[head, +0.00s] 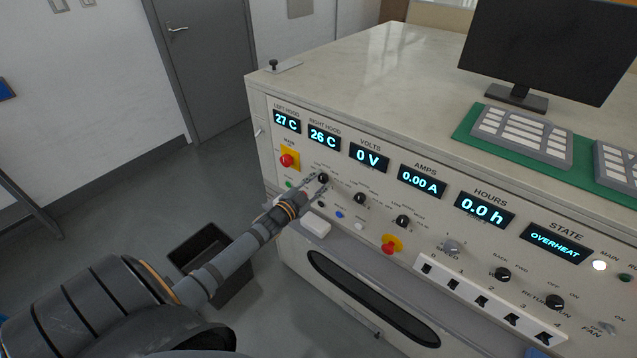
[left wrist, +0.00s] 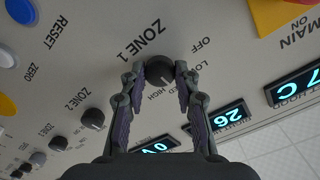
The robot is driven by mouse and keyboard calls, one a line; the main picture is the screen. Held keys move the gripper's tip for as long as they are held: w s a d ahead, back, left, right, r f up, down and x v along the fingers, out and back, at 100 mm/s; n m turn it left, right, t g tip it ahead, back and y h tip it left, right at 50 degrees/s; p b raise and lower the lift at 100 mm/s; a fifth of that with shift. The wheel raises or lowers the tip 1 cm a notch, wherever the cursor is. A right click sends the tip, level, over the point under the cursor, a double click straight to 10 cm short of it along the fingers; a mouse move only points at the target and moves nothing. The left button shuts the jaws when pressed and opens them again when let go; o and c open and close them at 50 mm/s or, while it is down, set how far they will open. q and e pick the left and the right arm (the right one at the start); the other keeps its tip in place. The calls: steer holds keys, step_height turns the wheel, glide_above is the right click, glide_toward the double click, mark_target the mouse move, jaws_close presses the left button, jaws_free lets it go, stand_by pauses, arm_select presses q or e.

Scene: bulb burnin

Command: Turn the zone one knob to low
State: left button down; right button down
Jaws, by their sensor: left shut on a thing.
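The zone one knob (left wrist: 160,73) is a small round black knob under the ZONE 1 print in the upside-down left wrist view. OFF, LOW, MED and HIGH are printed around it. In the head view the knob (head: 323,178) sits on the sloped panel below the temperature displays. My left gripper (left wrist: 160,68) is shut on it, one finger on each side; in the head view the gripper (head: 318,188) reaches it from the lower left. Which mark the knob points to is too small to tell. My right gripper is not in view.
A similar black zone knob (head: 359,198) stands to the right, with another (head: 402,221) beyond. The state display (head: 557,246) reads OVERHEAT. A dark bin (head: 205,243) stands on the floor.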

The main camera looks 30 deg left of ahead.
arm_select(q)
steer(key=n, duration=0.3)
steer(key=shift+n, duration=0.3)
steer(key=shift+n+b, duration=0.3)
steer(key=shift+n, duration=1.3)
steer(key=c, duration=1)
jaws_free()
steer(key=s, duration=0.8)
steer(key=s+a, duration=0.1)
steer(key=s, duration=0.3)
